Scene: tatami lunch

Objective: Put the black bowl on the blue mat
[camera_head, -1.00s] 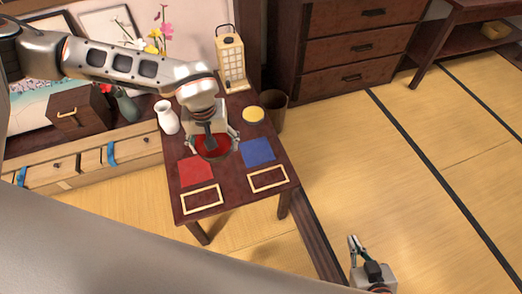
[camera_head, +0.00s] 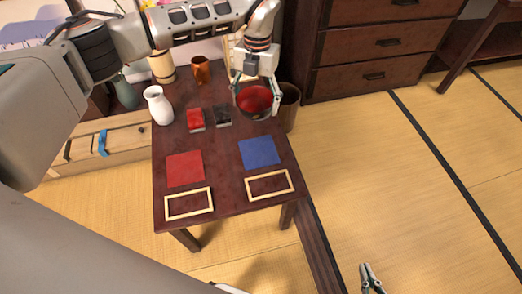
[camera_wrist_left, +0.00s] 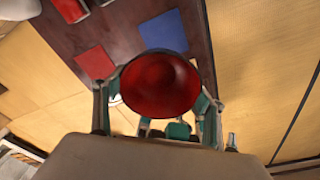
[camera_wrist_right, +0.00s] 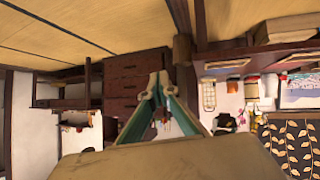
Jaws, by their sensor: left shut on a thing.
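The black bowl (camera_head: 256,101) has a red inside and a dark outside. My left gripper (camera_head: 257,95) is shut on it, a finger at each side, near the table's right edge in the head view. In the left wrist view the bowl (camera_wrist_left: 160,84) sits between the fingers, its red inside facing the camera. The blue mat (camera_head: 259,153) lies flat and bare on the table, apart from the bowl; it also shows in the left wrist view (camera_wrist_left: 163,31). My right gripper (camera_head: 369,276) is away from the table, low over the floor, its fingertips together and empty.
A bin (camera_head: 289,107) stands beside the table's right edge.

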